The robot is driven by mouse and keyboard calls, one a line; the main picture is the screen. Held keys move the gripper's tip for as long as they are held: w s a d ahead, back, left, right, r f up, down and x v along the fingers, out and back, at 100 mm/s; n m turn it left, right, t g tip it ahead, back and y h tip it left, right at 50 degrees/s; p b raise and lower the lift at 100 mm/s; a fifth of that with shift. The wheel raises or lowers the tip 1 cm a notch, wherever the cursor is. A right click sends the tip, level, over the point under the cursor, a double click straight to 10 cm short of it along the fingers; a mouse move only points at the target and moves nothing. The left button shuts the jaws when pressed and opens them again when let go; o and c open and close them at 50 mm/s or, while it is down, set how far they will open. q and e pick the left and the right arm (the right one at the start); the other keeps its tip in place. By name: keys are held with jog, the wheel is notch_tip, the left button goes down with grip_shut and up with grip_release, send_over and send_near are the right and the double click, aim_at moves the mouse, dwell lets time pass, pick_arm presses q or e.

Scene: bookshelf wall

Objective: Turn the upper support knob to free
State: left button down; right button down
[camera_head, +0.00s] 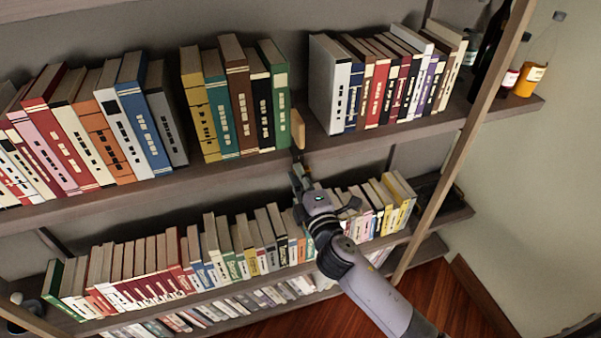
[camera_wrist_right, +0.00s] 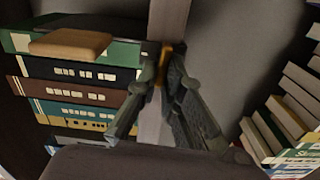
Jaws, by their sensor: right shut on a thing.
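My right gripper (camera_head: 298,170) reaches up from the lower right to the underside edge of the upper shelf board (camera_head: 205,178). In the right wrist view its two fingers (camera_wrist_right: 168,58) are closed at the tips on a small brass-coloured part, which appears to be the upper support knob (camera_wrist_right: 164,66). The knob sits in front of a pale upright strip (camera_wrist_right: 167,22). The fingers hide most of it, so its turn angle cannot be told. In the head view the knob is hidden at the fingertips. My left gripper is not in view.
A tan wooden block (camera_head: 298,129) stands beside the green book (camera_head: 281,108), just above the gripper; it also shows in the wrist view (camera_wrist_right: 70,44). Books (camera_head: 280,235) fill the lower shelf around my arm. Bottles (camera_head: 530,75) stand at the upper right.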

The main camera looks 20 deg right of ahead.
jog(key=shift+r+n, duration=0.15)
jog(key=shift+n, duration=0.45)
jog(key=c, duration=2)
grip_release()
jog(key=shift+o, duration=1.4)
jog(key=shift+w+f, duration=0.1)
jog(key=shift+f, duration=0.1)
jog(key=s, duration=1.2)
jog(key=shift+d, duration=0.2)
